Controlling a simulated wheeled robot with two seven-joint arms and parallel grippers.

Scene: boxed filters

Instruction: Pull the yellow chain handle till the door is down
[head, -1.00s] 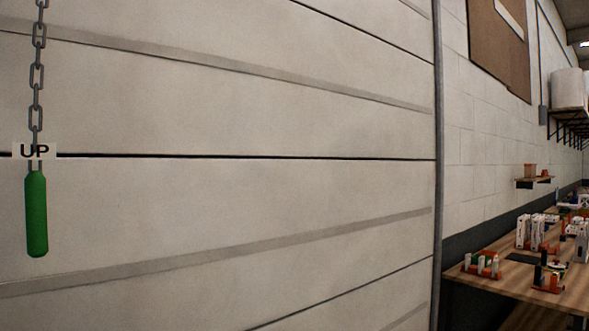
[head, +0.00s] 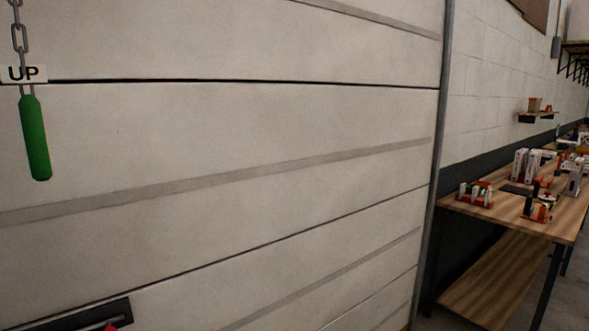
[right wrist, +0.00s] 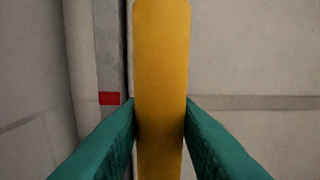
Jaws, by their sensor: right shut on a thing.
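The yellow chain handle (right wrist: 161,70) stands upright in the middle of the right wrist view. My right gripper (right wrist: 161,118) has its green fingers against both sides of the handle and is shut on it. The handle's chain does not show. The pale panelled door (head: 250,130) fills most of the head view, with its panels closed together in the part that shows. Its bottom edge is not clearly visible. Neither gripper shows in the head view.
A green handle (head: 35,138) hangs on a chain under an UP label (head: 23,74) at the left. A dark fitting with a red part (head: 90,315) is at the bottom left. A wooden workbench (head: 500,212) with several small items stands right of the door.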

